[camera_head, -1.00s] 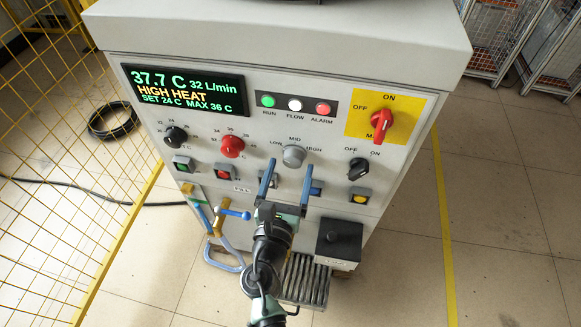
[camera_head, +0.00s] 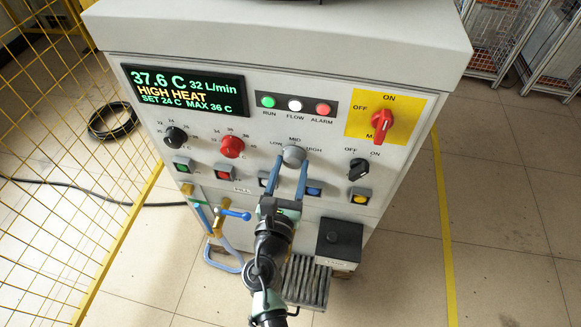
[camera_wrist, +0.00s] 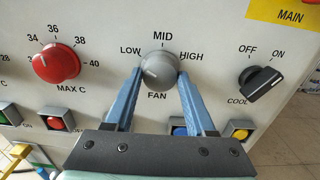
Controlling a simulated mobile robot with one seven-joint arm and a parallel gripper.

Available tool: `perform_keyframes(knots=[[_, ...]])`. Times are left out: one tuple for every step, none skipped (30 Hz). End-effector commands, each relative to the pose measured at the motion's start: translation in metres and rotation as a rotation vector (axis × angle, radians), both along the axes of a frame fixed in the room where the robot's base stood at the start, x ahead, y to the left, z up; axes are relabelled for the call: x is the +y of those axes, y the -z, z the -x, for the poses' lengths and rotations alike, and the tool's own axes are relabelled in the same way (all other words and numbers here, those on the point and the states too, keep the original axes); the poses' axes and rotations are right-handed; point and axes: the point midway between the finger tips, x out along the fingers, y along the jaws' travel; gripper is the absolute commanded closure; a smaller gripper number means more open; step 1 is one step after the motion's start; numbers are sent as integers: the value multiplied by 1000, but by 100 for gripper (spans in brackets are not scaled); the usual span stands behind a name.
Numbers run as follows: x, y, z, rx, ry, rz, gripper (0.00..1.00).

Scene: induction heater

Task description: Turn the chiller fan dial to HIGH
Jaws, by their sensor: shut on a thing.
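The chiller fan dial (camera_head: 293,156) is a round grey knob on the front panel, with LOW at its left, MID above and HIGH at its right. It also shows in the wrist view (camera_wrist: 160,70) above the word FAN. A light pointer mark shows near its top, but its exact setting is hard to tell. My gripper (camera_head: 291,165) has its two blue fingers on the left and right sides of the dial. In the wrist view the fingertips (camera_wrist: 160,75) touch the dial's lower flanks, shut on it.
The red MAX C dial (camera_head: 231,147) is left of the fan dial and the black COOL switch (camera_head: 359,168) is right of it. Lit push buttons sit below. The red main switch (camera_head: 381,124) is at upper right. The display (camera_head: 185,91) reads 37.6 C, HIGH HEAT.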

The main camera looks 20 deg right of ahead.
Motion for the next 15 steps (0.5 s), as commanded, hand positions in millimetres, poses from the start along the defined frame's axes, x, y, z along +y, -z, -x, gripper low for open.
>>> perform_keyframes(knots=[[0,0,0,-2,0,-2,100],[0,0,0,-3,0,-5,100],[0,1,0,-7,0,-10,100],[0,1,0,-10,0,-15,100],[0,1,0,-15,0,-22,100],[0,1,0,-21,0,-31,100],[0,1,0,-27,0,-41,100],[0,1,0,-35,0,-52,100],[0,2,0,-48,0,-69,100],[0,2,0,-57,0,-82,100],[0,2,0,-67,0,-98,100],[0,2,0,-82,0,-122,100],[0,3,0,-95,0,-139,100],[0,3,0,-109,0,-159,100],[0,3,0,-128,0,-188,100]])
